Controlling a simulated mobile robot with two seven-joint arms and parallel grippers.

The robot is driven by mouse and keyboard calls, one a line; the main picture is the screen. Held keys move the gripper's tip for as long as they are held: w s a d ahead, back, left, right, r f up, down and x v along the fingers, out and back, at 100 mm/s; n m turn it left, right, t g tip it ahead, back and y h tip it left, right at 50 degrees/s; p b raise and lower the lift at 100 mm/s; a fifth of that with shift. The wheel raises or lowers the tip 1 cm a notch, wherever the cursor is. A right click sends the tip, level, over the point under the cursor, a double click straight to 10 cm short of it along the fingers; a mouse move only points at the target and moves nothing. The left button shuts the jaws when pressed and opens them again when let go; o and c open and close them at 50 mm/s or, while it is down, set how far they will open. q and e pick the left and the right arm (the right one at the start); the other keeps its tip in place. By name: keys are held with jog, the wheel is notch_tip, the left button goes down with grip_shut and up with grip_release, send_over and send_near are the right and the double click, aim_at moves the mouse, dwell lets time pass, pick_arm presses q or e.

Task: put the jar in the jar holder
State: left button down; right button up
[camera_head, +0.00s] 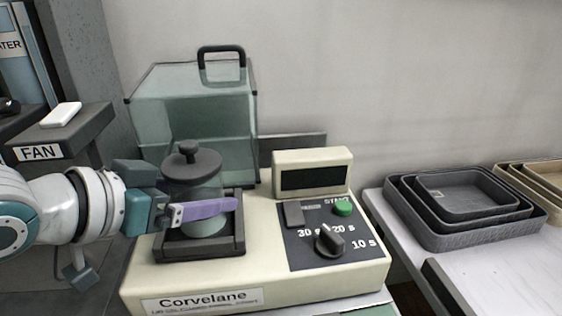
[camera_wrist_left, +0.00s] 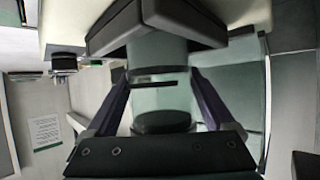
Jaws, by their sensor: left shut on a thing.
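The jar (camera_head: 204,227) is greenish and clear, with a dark knobbed lid (camera_head: 188,162), and stands upright. My left gripper (camera_head: 208,210) comes in from the left and is shut on the jar, with a purple finger across its front. The jar holder (camera_head: 200,248) is a dark square frame on the cream machine. The jar's lower end is within the frame's outline; I cannot tell if it touches the bottom. In the left wrist view the jar (camera_wrist_left: 156,52) is between the purple fingers and meets the dark holder (camera_wrist_left: 205,22). My right gripper is not in view.
The cream machine (camera_head: 330,277) has a display, a dial (camera_head: 329,241) and a green button (camera_head: 343,208). A clear hood (camera_head: 195,105) with a dark handle stands open behind the holder. Nested grey trays (camera_head: 435,235) lie at right. A FAN shelf (camera_head: 75,135) is at left.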

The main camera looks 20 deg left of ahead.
pick_arm(q)
grip_release()
